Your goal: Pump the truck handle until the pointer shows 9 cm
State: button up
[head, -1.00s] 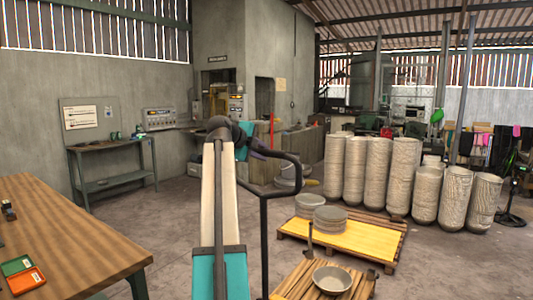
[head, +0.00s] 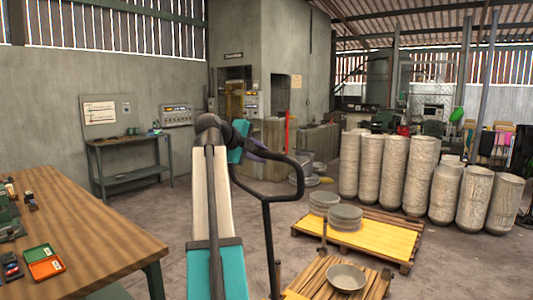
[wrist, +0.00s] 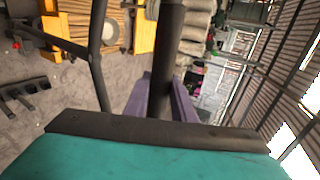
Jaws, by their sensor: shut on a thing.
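The truck's black handle (head: 267,225) rises as a shaft in the middle of the head view, with a bent loop at its top. My gripper (head: 256,151) is at the end of my arm, at the loop's far left side, partly hidden behind the arm. In the wrist view, the purple fingers of my gripper (wrist: 165,100) are shut around a dark bar of the handle (wrist: 168,50). The shaft also runs down the left of that view. A yellow part, apparently of the truck, (wrist: 62,28) shows at the upper left. I cannot make out a pointer or scale.
A slatted pallet with a grey bowl (head: 346,277) stands low right of the handle. Behind it, a yellow-topped pallet (head: 372,236) carries stacked bowls. Tall pale columns (head: 405,170) stand at the right. A wooden table (head: 80,225) fills the left; open floor lies between.

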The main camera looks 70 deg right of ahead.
jog(key=shift+w+a+f, duration=0.1)
jog(key=shift+a+f, duration=0.2)
jog(key=shift+a, duration=0.35)
jog(key=w+a+f+b, duration=0.2)
jog(key=w+a+f, duration=0.1)
jog(key=a, duration=0.8)
jog(key=shift+a, duration=0.3)
jog(key=shift+w+a+f, duration=0.1)
jog(key=shift+w+a, duration=0.1)
jog(key=shift+a, duration=0.35)
jog(key=shift+w+a, duration=0.15)
jog(key=shift+a, duration=0.35)
jog(key=shift+c, duration=0.2)
jog(key=shift+o, duration=0.2)
jog(key=w+a+f+b, duration=0.3)
jog(key=a+f+b, duration=0.1)
jog(key=a, duration=0.8)
jog(key=shift+f, duration=0.5)
jog(key=shift+w+a, duration=0.2)
jog(key=shift+a, duration=0.2)
